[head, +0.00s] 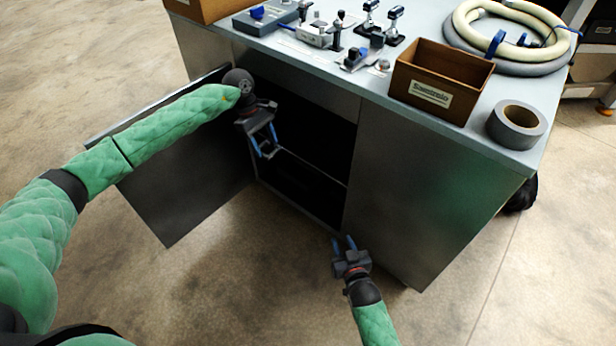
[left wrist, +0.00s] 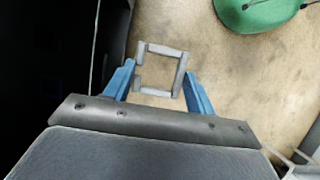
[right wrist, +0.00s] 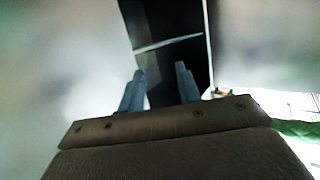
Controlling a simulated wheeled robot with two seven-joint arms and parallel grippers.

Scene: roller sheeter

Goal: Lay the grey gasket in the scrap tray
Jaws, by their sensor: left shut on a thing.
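The grey gasket (left wrist: 180,74), a square frame with an open middle, sits between the blue fingers of my left gripper (left wrist: 158,82) in the left wrist view. My left gripper is shut on it. In the head view my left gripper (head: 265,148) points down in front of the open cabinet, beside its door; the gasket is too small to make out clearly there. My right gripper (head: 345,241) is open and empty, low in front of the cabinet. No tray is clearly identifiable as the scrap tray. A brown box (head: 428,92) on the bench top has a label I cannot read surely.
The cabinet door (head: 180,190) stands open to the left. The dark cabinet interior (head: 315,135) shows a pale edge across it. A tape roll (head: 517,124), hoses (head: 520,68) and several clamps crowd the bench top. The floor in front is clear.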

